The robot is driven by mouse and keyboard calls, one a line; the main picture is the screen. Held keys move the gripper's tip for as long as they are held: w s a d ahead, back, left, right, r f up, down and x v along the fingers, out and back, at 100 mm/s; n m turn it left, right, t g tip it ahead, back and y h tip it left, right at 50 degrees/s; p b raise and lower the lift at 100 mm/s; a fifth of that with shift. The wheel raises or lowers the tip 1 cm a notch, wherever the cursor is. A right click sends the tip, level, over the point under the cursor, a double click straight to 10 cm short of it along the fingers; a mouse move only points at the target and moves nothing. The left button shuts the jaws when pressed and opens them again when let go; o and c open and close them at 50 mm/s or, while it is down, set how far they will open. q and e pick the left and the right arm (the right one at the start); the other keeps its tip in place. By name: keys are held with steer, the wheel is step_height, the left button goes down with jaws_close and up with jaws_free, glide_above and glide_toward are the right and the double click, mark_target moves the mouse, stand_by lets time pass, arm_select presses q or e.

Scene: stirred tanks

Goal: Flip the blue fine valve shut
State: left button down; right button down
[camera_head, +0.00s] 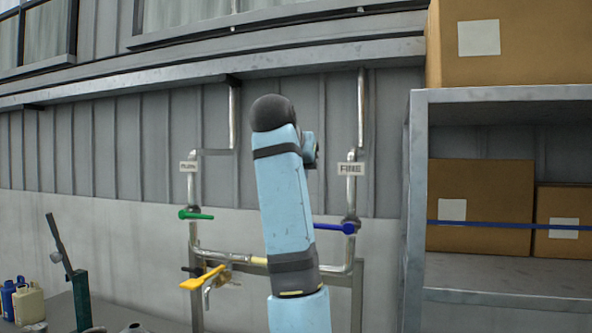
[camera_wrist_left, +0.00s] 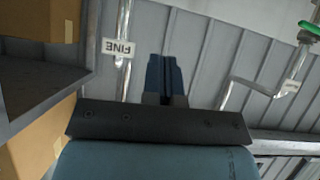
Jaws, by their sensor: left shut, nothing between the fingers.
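The blue fine valve handle (camera_head: 333,227) lies level on the right-hand pipe, pointing left from its pivot; its left end meets the outline of my arm. The white FINE sign (camera_head: 350,169) is above it on the same pipe. My left arm rises in front of the wall, and its gripper is hidden behind the arm in the head view. In the left wrist view my left gripper (camera_wrist_left: 165,78) is shut and empty, beside the upside-down FINE sign (camera_wrist_left: 118,47). I do not see the blue handle in that view. My right gripper is in neither view.
A green handle (camera_head: 197,215) sits on the left pipe, under a sign too small to read. A yellow handle (camera_head: 203,278) is lower, by the cross pipe. A grey shelf (camera_head: 507,94) with cardboard boxes stands on the right. Bottles (camera_head: 28,303) stand lower left.

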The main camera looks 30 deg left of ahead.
arm_select(q)
steer(key=p+v, duration=0.1)
steer(key=v, duration=0.2)
steer(key=shift+s+d+r, duration=0.15)
steer(key=shift+s, duration=0.05)
stand_by(0.5)
